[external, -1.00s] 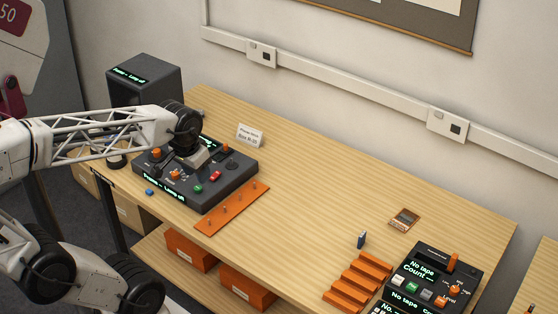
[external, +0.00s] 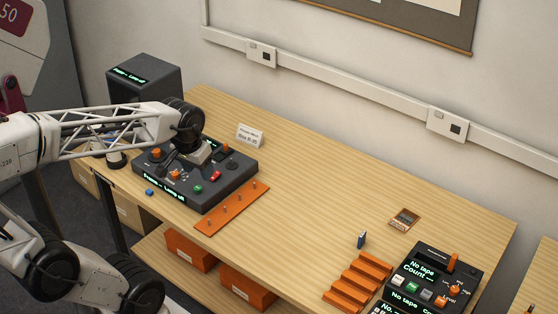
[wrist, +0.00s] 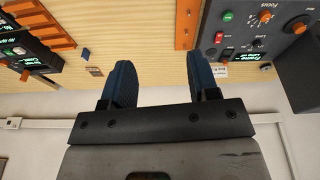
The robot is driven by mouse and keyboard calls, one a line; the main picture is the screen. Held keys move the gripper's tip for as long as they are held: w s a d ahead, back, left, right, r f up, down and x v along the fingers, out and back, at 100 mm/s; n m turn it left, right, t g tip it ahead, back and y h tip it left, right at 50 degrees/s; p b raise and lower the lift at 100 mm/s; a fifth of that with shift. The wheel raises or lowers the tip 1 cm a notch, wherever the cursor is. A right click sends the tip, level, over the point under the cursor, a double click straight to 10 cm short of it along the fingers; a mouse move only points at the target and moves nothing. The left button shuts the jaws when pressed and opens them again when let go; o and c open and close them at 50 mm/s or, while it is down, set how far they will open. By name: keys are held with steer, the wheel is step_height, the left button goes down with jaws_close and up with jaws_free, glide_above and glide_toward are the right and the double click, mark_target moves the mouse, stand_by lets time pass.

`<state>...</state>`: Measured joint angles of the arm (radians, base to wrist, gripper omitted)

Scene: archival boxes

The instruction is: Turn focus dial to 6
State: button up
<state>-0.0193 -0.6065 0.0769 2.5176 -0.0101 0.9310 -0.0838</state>
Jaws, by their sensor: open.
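The grey console (external: 222,182) stands on the left part of the table, with orange knobs, buttons and lit displays on top. The focus dial, an orange knob (external: 175,174), appears to be the one near the console's front middle. My gripper (external: 176,158) is over the back left part of the console. In the wrist view its two blue fingers (wrist: 160,75) are apart with nothing between them, and the focus dial lies to their right.
A larger orange knob (external: 156,153) is at the console's left. A dark box with a display (external: 145,82) stands behind it. An orange pegged strip (external: 232,208) lies along its right side, and a small sign (external: 250,135) stands behind. The table's middle is clear.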

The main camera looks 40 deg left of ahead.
steer(key=w+a+f+n+g, duration=0.1)
steer(key=w+a+f+n, duration=0.3)
steer(key=w+a+n, duration=0.3)
steer(key=w+a+f+n, duration=0.3)
steer(key=w+a+n, duration=0.2)
steer(key=a+n, duration=0.3)
steer(key=w+a+f+n, duration=0.1)
steer(key=a+f+n, duration=0.2)
steer(key=a+n, duration=0.1)
steer(key=w+a+f+n+g, duration=0.1)
steer(key=a+f+n, duration=0.3)
steer(key=a+n, duration=0.1)
steer(key=w+a+f+n, duration=0.1)
steer(key=a+f+n, duration=0.2)
steer(key=a+n, duration=0.1)
steer(key=shift+a+f+n+g, duration=0.15)
steer(key=shift+a+n+g, duration=0.15)
steer(key=shift+n, duration=0.4)
steer(key=shift+a+f+n, duration=0.4)
steer(key=shift+a+n, duration=0.1)
steer(key=shift+f, duration=3.9)
